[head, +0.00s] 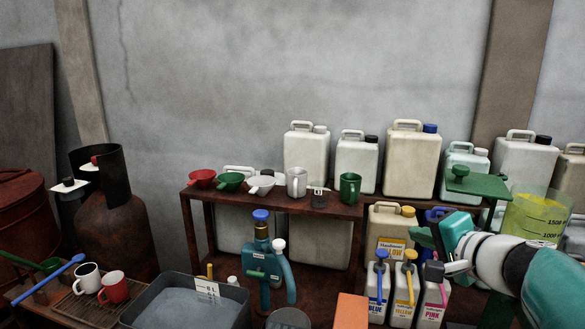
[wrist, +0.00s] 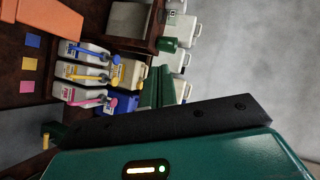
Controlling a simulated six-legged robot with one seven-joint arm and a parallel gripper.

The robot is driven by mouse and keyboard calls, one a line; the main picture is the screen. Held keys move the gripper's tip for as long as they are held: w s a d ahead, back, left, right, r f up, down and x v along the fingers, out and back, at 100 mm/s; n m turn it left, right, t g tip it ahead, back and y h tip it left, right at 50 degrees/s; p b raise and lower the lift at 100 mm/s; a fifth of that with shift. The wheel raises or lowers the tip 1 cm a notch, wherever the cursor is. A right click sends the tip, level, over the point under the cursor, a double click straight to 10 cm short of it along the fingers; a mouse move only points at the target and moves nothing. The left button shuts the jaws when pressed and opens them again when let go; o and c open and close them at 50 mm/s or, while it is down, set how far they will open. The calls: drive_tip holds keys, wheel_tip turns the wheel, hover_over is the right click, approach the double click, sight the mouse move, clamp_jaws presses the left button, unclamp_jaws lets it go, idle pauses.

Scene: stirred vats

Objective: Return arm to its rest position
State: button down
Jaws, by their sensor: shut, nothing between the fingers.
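My arm comes in from the right edge of the head view. My gripper (head: 424,237) is at its left end, above the blue, yellow and pink pump bottles and in front of the shelf. The fingers look shut with nothing held, though the tips are small in this view. The wrist view is turned on its side. The teal gripper housing with a lit indicator and a black bar fills its lower part.
Close to my gripper are the pump bottles (head: 405,295) and a beaker of yellow-green liquid (head: 535,218). Jugs (head: 410,160) line the shelf behind. A grey basin (head: 190,300), mugs (head: 112,288) and a teal hand pump (head: 265,265) stand left. The wall area above is clear.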

drive_tip(key=s+a+f+n+g, duration=0.6)
drive_tip(key=s+a+f+n, duration=0.15)
drive_tip(key=s+a, duration=0.25)
drive_tip(key=s+d+f+n+g+h, duration=0.1)
drive_tip(key=s+f+n+g+h, duration=0.1)
drive_tip(key=s+f, duration=0.4)
drive_tip(key=shift+s+n+h, duration=0.75)
drive_tip(key=shift+n+h, duration=0.1)
drive_tip(key=shift+h, duration=0.35)
